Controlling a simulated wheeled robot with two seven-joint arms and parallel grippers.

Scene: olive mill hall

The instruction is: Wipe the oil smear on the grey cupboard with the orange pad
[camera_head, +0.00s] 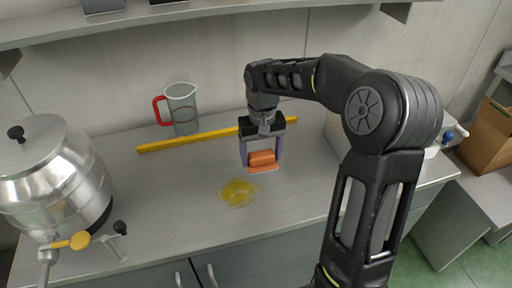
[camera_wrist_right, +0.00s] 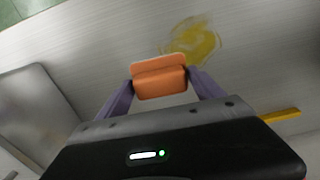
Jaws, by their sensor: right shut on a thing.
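The yellow oil smear (camera_head: 238,192) lies on the grey cupboard top (camera_head: 180,220), near its front edge. My right gripper (camera_head: 262,163) is shut on the orange pad (camera_head: 262,158), just right of and behind the smear in the head view. I cannot tell for sure whether the pad touches the top. In the right wrist view the orange pad (camera_wrist_right: 159,77) sits between the two purple fingers, and the smear (camera_wrist_right: 193,41) shows just beyond it, partly hidden by the pad. My left gripper is not in view.
A steel tank (camera_head: 50,175) with a yellow-handled tap stands at the left. A clear jug (camera_head: 183,108) with a red handle stands at the back. A yellow bar (camera_head: 190,140) lies behind the pad. A shelf (camera_head: 200,22) hangs above. A cardboard box (camera_head: 488,138) is far right.

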